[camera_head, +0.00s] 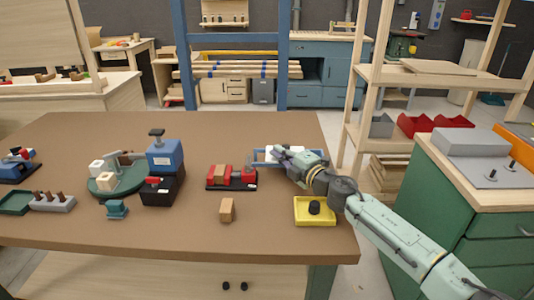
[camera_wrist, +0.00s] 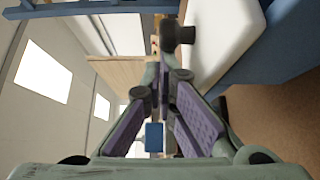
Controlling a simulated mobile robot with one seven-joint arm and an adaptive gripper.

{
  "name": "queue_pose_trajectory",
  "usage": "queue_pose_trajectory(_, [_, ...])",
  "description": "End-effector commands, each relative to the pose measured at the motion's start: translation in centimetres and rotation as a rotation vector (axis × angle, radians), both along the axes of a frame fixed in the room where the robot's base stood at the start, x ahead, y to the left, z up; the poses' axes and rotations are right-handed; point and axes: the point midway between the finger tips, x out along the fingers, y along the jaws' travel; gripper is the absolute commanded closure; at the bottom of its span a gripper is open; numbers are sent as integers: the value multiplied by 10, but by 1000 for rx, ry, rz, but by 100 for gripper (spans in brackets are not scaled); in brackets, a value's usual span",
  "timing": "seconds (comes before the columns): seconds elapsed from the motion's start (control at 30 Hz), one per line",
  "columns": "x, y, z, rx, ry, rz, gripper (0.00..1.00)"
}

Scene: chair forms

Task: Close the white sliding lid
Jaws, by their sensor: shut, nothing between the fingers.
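A blue box frame (camera_head: 258,158) stands at the right part of the brown table, with a small white part (camera_head: 270,150) showing beside my gripper. In the wrist view a thick white slab (camera_wrist: 225,35), which looks like the lid, lies beside a blue wall (camera_wrist: 285,50). A dark round knob (camera_wrist: 180,35) stands at the slab's edge. My gripper (camera_head: 281,151) is over the blue box, and its arm hides much of it. In the wrist view my gripper (camera_wrist: 163,75) is shut and empty, its tips close to the knob; I cannot tell whether they touch.
A yellow tray (camera_head: 315,221) with a black knob lies in front of my arm. A wooden block (camera_head: 227,210) and a red vise-like piece (camera_head: 232,178) are to the left. The brown table (camera_head: 150,233) is clear along its front middle. A green cabinet (camera_head: 455,190) stands at right.

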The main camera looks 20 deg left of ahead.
Motion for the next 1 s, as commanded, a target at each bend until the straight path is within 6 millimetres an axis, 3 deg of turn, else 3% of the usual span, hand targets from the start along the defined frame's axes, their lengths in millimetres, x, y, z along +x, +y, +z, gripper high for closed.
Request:
queue_pose_trajectory(0.03, [6, -18, -2, -1, -1, -9, 100])
queue_pose_trajectory(0.1, [11, -34, -2, -1, -1, -8, 100])
queue_pose_trajectory(0.3, [18, -62, 0, -1, -1, -4, 100])
queue_pose_trajectory(1.0, [20, -66, 0, 0, 0, -6, 100])
